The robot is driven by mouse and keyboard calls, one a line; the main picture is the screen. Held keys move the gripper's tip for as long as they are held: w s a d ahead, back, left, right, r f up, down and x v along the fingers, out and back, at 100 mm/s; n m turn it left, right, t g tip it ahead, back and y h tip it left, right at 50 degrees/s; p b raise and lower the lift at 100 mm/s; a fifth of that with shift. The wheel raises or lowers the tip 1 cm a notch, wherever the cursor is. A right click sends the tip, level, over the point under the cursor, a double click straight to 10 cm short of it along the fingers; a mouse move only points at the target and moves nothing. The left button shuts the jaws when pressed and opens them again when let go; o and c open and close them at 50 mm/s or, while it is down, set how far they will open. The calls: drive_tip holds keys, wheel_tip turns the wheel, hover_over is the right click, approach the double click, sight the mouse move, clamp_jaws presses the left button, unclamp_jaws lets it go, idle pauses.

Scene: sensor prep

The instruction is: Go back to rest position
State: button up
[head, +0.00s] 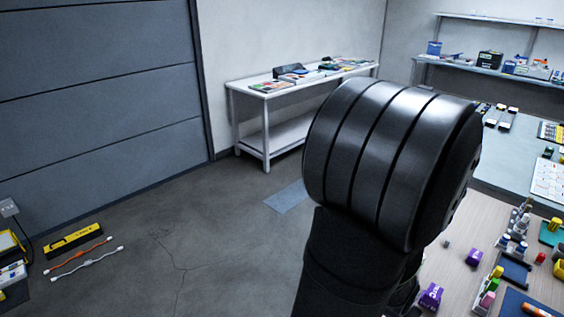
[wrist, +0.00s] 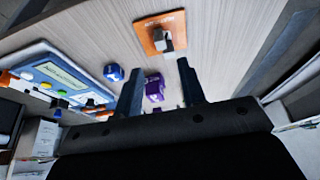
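My gripper (wrist: 160,80) shows in the wrist view with its two dark fingers spread apart, and nothing is clamped between them. A purple item (wrist: 154,90) appears in the gap between the fingers, with space to the right finger; it looks to lie on the wooden table beyond. In the head view, my large black arm joint fills the middle and my gripper is hidden.
In the wrist view, an orange pad (wrist: 175,22) with a grey block, a blue item (wrist: 113,72) and a blue device (wrist: 60,72) lie on the table. Purple items (head: 431,296) and small bottles crowd the table (head: 462,222) at right. Floor (head: 200,230) at left is mostly clear.

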drive_tip(key=x, duration=1.1)
wheel_tip(320, 180, up, 8)
drive_tip(key=shift+r, duration=0.2)
drive_tip(key=w+d, duration=0.3)
drive_tip(key=d, duration=1)
drive_tip(key=w+d+r+m, duration=0.1)
drive_tip(key=w+d, duration=0.3)
drive_tip(key=d, duration=0.9)
drive_tip(key=shift+r, duration=0.35)
